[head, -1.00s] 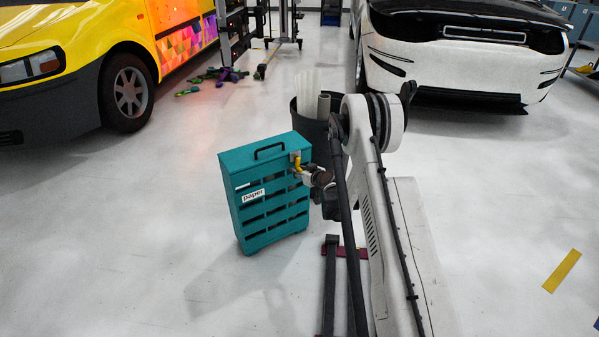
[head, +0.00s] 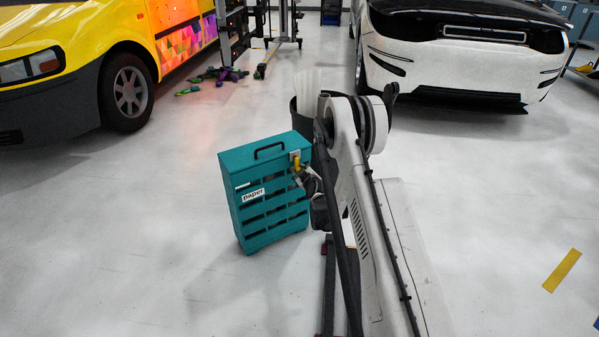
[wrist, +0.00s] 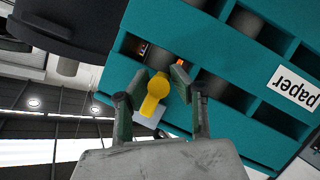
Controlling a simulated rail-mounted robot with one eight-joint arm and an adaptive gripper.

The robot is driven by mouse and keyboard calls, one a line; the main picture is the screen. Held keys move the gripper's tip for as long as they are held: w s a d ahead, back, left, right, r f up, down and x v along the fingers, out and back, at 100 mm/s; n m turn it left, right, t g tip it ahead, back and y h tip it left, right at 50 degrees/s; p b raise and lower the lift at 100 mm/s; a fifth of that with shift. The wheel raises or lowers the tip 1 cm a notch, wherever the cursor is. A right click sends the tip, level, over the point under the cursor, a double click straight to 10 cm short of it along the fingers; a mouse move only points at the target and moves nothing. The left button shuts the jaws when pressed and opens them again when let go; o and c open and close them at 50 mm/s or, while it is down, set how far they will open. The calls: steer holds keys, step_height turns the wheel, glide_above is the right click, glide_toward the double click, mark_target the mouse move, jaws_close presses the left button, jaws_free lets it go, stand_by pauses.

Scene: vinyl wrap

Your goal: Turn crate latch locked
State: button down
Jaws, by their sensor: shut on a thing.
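The teal slatted crate (head: 262,190) stands upright on the floor with a black handle on top and a white "paper" label. Its yellow latch (head: 296,161) sits near the top right of the slatted front, on a pale plate. In the wrist view the latch (wrist: 155,97) shows as a yellow lever with a rounded end, between the two fingers. My gripper (wrist: 160,80) is shut on the latch, its fingertips on either side close to the crate front. In the head view my gripper (head: 304,178) is small and partly hidden by my arm.
A dark bin (head: 300,112) with pale rolls stands right behind the crate. A yellow van (head: 60,60) is at the left and a white car (head: 455,55) at the back right. The floor left of and before the crate is clear.

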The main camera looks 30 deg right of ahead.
steer(key=shift+r, duration=0.1)
stand_by(0.3)
steer(key=c, duration=1.6)
jaws_free()
steer(key=shift+o, duration=0.2)
step_height(320, 180, up, 10)
steer(key=shift+r, duration=0.1)
